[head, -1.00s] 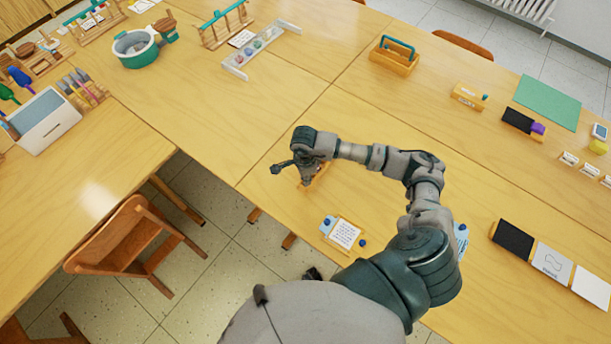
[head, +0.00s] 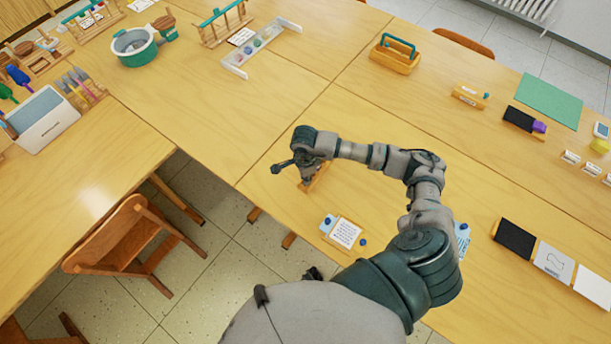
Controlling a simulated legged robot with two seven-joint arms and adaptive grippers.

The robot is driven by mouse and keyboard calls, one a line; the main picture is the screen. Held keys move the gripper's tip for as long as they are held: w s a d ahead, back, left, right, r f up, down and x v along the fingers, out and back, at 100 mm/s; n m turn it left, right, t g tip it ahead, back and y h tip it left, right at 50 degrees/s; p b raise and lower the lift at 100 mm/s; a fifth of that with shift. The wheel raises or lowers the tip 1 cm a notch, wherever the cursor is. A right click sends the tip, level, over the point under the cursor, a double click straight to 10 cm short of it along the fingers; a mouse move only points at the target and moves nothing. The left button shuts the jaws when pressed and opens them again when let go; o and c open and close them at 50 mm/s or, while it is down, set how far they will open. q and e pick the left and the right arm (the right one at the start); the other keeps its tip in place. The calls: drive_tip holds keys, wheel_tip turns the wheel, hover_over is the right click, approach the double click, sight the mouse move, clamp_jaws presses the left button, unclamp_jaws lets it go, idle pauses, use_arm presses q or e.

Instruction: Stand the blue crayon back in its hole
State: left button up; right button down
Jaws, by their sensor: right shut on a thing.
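My right gripper (head: 308,175) points down over the near table, low over a small wooden block (head: 320,180). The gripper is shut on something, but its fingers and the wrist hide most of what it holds. I cannot make out a blue crayon or the hole in the block. The block is partly hidden behind the gripper, and I cannot tell whether they touch. My left gripper is not in view.
A white card (head: 345,232) with blue round pieces beside it lies near the table's front edge. A wooden caddy with a teal handle (head: 396,56) stands farther back. A white tray (head: 262,48) lies at the back.

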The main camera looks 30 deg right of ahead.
idle(0.3)
drive_tip(key=c, duration=1.1)
unclamp_jaws()
drive_tip(key=shift+o, duration=0.2)
drive_tip(key=shift+o, duration=1.3)
drive_tip(key=shift+r, duration=0.15)
drive_tip(key=shift+r+p, duration=1.9)
drive_tip(key=shift+r, duration=1.05)
drive_tip(key=shift+f, duration=0.1)
